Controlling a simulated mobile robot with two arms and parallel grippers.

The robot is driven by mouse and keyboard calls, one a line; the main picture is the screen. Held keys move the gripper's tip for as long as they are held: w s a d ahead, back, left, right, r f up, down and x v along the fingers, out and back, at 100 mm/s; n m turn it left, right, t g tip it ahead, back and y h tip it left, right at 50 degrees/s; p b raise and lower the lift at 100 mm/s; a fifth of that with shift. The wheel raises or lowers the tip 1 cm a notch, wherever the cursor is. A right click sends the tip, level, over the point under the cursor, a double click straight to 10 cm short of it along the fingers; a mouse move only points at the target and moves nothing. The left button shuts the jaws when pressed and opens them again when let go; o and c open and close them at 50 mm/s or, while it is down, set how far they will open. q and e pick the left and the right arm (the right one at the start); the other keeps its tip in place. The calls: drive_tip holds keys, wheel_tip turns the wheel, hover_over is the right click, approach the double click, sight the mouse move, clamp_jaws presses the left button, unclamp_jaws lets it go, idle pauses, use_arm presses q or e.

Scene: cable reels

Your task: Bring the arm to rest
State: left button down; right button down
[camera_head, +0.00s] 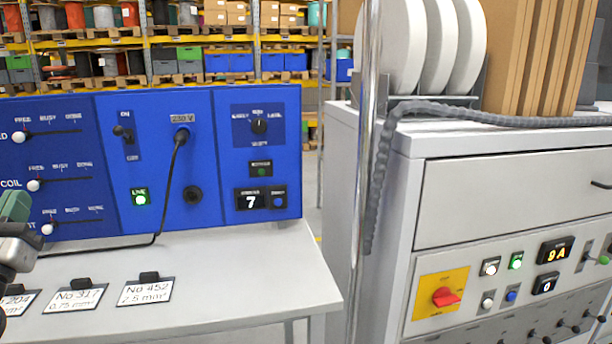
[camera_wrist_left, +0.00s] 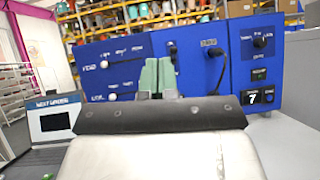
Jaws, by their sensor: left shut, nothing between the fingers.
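My left gripper (camera_head: 16,206) shows only in part at the left edge of the head view, in front of the blue panel (camera_head: 165,218). In the left wrist view its two green fingers (camera_wrist_left: 158,76) stand side by side, shut with nothing between them, and the blue panel is behind them. Part of my left arm hides the panel's lower left edge in the head view. My right gripper is in neither view.
Tags (camera_head: 79,297) lie on the grey bench (camera_head: 230,275). A plugged cable (camera_head: 176,150) hangs down the panel. A metal post (camera_head: 363,150) and grey cabinet (camera_head: 500,190) stand to the right. A screen (camera_wrist_left: 55,122) stands left in the wrist view.

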use_arm(q)
drive_tip(key=s+d+f+n+g+y, duration=0.15)
drive_tip(key=f+n+g, duration=0.25)
drive_tip(key=f+n, duration=0.55)
drive_tip(key=s+d+f+n+g+y, duration=0.1)
drive_tip(key=s+d+f+n+g, duration=0.15)
drive_tip(key=f+n+g, duration=0.65)
drive_tip(key=s+d+f+n+y, duration=0.1)
drive_tip(key=s+f+n, duration=0.3)
drive_tip(key=f, duration=1)
drive_tip(key=s+d+f+n+g+h, duration=0.35)
drive_tip(key=s+d+f+n, duration=0.25)
drive_tip(key=s+d, duration=0.2)
drive_tip(key=s+d+f+n+g+h, duration=0.3)
drive_tip(key=s+d+f+n+g, duration=0.2)
drive_tip(key=s+d, duration=0.3)
wheel_tip(320, 180, down, 25)
drive_tip(key=s+a+f+g, duration=0.2)
drive_tip(key=s+f, duration=1.4)
drive_tip(key=f, duration=0.1)
drive_tip(key=shift+s+f, duration=0.15)
drive_tip(key=shift+s, duration=0.05)
